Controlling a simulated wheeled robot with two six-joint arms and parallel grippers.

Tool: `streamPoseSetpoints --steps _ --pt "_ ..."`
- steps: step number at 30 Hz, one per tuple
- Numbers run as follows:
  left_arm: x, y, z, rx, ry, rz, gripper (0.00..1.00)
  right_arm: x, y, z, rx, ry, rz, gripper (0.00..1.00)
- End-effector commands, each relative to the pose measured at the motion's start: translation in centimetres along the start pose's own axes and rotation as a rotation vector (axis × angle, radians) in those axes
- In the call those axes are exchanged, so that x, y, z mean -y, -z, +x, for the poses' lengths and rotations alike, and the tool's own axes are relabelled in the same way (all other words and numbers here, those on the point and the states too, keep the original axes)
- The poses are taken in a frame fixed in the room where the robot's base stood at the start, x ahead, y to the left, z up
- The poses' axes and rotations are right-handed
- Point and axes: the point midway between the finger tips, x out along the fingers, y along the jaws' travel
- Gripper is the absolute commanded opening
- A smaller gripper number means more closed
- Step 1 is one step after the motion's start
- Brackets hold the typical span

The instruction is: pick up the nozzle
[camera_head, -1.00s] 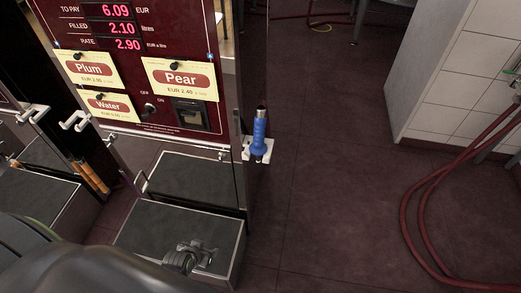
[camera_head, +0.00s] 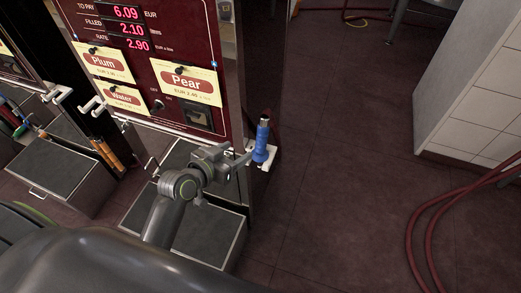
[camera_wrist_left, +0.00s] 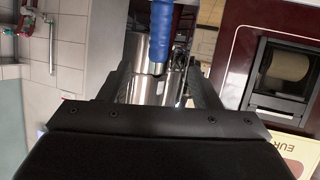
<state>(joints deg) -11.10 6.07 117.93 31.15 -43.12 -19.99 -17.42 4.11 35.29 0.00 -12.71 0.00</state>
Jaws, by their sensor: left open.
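In the left wrist view the gripper (camera_wrist_left: 158,75) is open, and the blue nozzle (camera_wrist_left: 162,28) shows ahead, roughly centred between the fingers. Whether a finger touches it I cannot tell. My right gripper is not in view.
The dark red pump (camera_head: 165,70) with price signs stands left, with a grey-topped box (camera_head: 215,232) at its foot. Open tiled floor (camera_head: 335,190) lies to the right. Dark red hoses (camera_head: 425,225) and a white tiled counter (camera_head: 470,100) are farther right.

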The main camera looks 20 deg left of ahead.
Motion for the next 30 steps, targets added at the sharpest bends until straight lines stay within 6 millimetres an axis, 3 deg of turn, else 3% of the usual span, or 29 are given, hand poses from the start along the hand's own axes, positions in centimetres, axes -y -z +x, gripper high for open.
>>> streamPoseSetpoints --steps 4,12,23,30 --pt "0.0 0.2 2.7 0.000 0.000 -0.001 0.57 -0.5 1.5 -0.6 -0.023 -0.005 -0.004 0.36" --pt "0.0 0.1 6.9 0.001 0.000 -0.001 0.57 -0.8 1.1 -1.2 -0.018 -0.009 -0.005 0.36" --pt "0.0 0.0 9.1 0.000 0.001 -0.001 0.57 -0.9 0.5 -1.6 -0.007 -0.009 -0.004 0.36" --pt "-0.2 0.0 11.6 0.001 0.000 -0.001 0.57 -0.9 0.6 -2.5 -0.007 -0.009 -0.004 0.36"
